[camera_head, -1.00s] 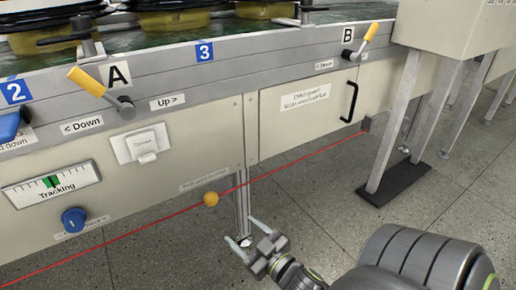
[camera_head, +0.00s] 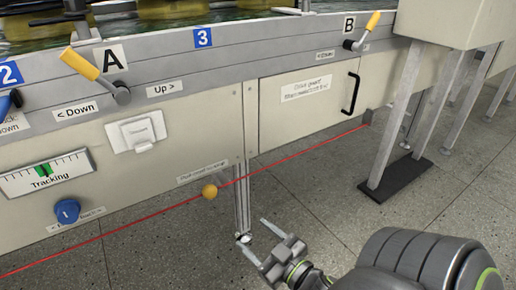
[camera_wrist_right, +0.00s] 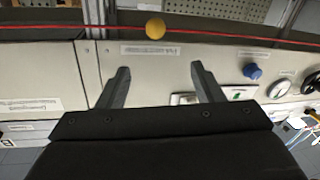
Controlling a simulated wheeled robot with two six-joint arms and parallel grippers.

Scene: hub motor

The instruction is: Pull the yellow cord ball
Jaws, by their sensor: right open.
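The yellow cord ball (camera_head: 209,191) sits on a taut red cord (camera_head: 140,226) that runs along the front of the machine, below its panels. My right gripper (camera_head: 257,238) is open and empty, in front of the machine, below and to the right of the ball and apart from it. In the right wrist view the ball (camera_wrist_right: 155,28) shows beyond the two spread fingertips (camera_wrist_right: 158,70), roughly centred between them. The red cord (camera_wrist_right: 230,38) crosses that view from side to side. My left gripper is not in view.
The machine front carries a blue knob (camera_head: 67,211), a tracking gauge (camera_head: 45,173), a white switch cover (camera_head: 136,131), two yellow levers (camera_head: 80,64) and a black door handle (camera_head: 350,93). A metal leg (camera_head: 242,205) stands just right of the ball. Open floor lies in front.

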